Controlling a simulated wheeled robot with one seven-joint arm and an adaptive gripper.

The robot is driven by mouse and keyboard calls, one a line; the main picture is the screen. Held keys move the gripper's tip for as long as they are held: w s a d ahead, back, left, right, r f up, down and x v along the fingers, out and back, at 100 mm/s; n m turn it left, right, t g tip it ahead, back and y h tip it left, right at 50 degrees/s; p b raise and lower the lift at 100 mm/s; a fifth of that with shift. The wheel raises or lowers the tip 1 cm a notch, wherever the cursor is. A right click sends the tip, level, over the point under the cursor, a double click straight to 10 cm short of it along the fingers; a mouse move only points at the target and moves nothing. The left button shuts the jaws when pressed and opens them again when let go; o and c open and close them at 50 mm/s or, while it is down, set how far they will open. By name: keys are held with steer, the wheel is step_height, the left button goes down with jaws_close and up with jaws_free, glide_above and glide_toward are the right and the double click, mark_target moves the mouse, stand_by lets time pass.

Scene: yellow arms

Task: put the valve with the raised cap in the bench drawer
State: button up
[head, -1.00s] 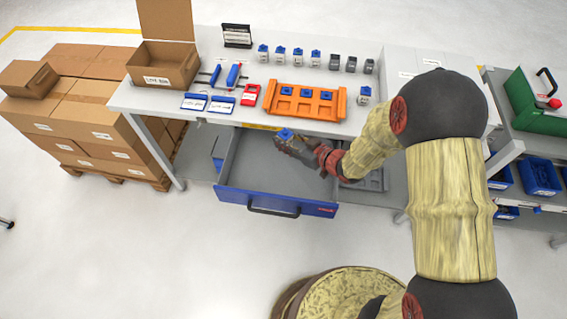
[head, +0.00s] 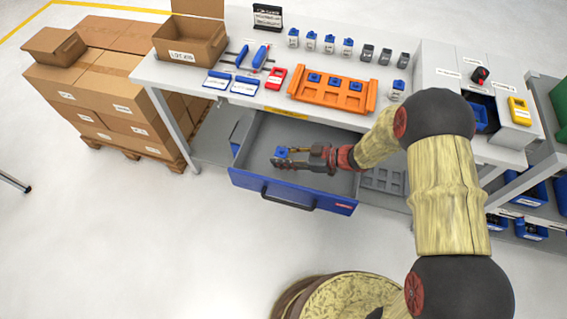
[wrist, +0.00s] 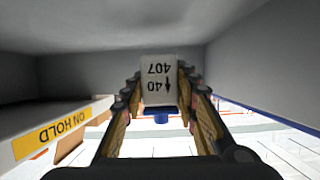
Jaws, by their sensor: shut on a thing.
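My gripper (head: 283,157) is shut on a valve with a pale body and a blue cap (head: 282,151). In the wrist view the valve (wrist: 158,80) sits between the fingers, its label upside down and its blue part at the bottom of the picture. The bench drawer (head: 290,190) is pulled out, with a blue front and grey inside. My gripper and the valve are over or within the open drawer. I cannot tell whether the valve touches its floor.
The bench top (head: 190,75) is above and behind the drawer. It carries an orange tray (head: 335,93) with several blue-capped pieces, and a row of valves behind. A yellow label (wrist: 50,132) shows near the left in the wrist view. Stacked boxes (head: 95,90) stand left.

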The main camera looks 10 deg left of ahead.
steer(key=shift+f+b, duration=0.65)
steer(key=shift+f, duration=1.05)
steer(key=shift+f, duration=0.2)
steer(key=o, duration=1.2)
steer(key=shift+d+r, duration=0.15)
steer(key=shift+r, duration=0.1)
steer(key=shift+p+v, duration=1.35)
steer(key=shift+v, duration=2.2)
